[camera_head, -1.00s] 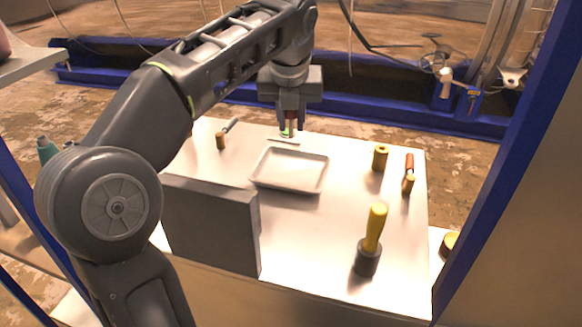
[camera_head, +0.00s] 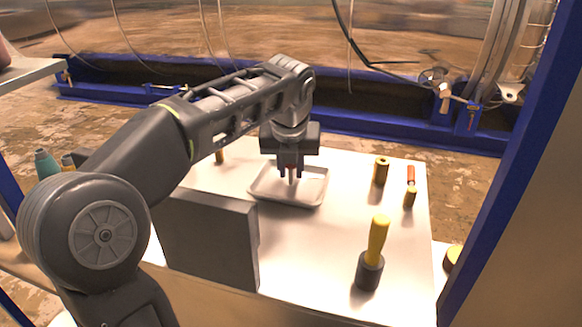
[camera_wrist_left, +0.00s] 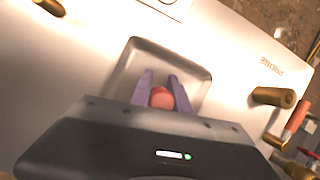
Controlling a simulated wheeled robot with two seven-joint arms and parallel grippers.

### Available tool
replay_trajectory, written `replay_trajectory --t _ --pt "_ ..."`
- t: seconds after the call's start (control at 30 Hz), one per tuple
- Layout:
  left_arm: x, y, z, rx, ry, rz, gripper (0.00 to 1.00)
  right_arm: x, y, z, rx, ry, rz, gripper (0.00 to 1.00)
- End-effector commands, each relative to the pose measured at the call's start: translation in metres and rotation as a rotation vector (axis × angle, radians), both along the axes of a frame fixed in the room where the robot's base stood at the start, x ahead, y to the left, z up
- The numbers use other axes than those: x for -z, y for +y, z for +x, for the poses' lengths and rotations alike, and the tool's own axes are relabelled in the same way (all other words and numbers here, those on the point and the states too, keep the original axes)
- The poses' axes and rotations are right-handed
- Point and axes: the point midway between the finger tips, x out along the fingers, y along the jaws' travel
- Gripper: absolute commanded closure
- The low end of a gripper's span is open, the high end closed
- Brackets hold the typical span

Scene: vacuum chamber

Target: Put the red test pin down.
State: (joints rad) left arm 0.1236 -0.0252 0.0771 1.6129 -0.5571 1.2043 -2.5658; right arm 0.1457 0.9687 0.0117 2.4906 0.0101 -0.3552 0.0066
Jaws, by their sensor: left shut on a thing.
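The red test pin (camera_wrist_left: 162,98) shows in the left wrist view as a round red end between two fingers. My left gripper (camera_head: 290,173) is shut on it and points down over the shallow pale tray (camera_head: 311,198). The lower part of the pin looks pale in the head view and reaches down inside the tray's outline. I cannot tell whether it touches the tray floor. The tray also shows in the left wrist view (camera_wrist_left: 200,86), around the fingers and empty where visible. My right gripper is not in view.
A dark grey block (camera_head: 208,243) stands at the table's (camera_head: 315,265) front left. A yellow-handled tool (camera_head: 375,248) stands at front right. A brass cylinder (camera_head: 381,171) and a red-and-brass piece (camera_head: 410,186) are right of the tray. The table between them is clear.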

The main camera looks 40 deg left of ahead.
Motion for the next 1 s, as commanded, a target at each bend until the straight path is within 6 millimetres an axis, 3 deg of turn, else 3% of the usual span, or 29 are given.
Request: replay_trajectory --t 0.33,0.37,0.6,1.0 --pt "0.0032 -0.0001 0.0001 0.000 -0.001 0.000 1.00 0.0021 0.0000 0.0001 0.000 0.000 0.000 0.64" --pt "0.0034 0.0000 0.0001 0.000 -0.001 0.000 0.77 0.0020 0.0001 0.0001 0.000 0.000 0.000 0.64" --pt "0.0025 -0.0001 0.0001 0.000 -0.001 0.000 0.58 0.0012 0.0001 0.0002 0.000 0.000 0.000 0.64" --pt "-0.0033 -0.0006 -0.0004 0.000 -0.002 0.000 0.56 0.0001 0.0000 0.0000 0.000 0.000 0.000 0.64"
